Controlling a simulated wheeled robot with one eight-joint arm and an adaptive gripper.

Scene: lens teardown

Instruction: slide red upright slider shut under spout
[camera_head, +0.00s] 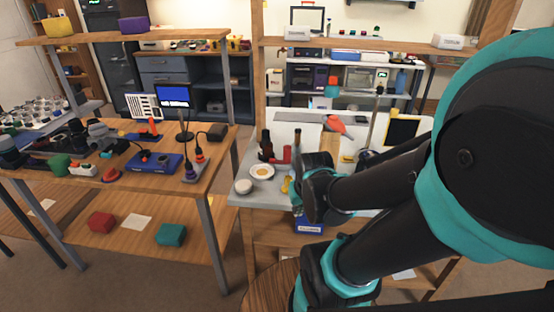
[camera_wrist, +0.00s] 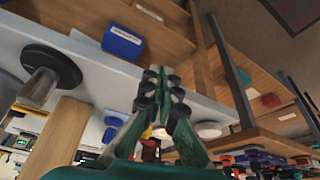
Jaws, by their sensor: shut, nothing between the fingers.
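A small red upright piece (camera_head: 287,153) stands on the grey counter (camera_head: 247,188), right of a dark bottle (camera_head: 266,146). It may be the red slider; I cannot make out a spout above it. My gripper (camera_wrist: 160,78) is shut and empty in the wrist view, apart from the things around it. In the head view my own arm hides the gripper and part of the counter. A dark and reddish shape (camera_wrist: 150,150) shows behind the fingers in the wrist view, too small to identify.
A blue box (camera_wrist: 122,42) is on the shelf below. A wooden post (camera_wrist: 60,138) and black round base (camera_wrist: 52,66) stand close by.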

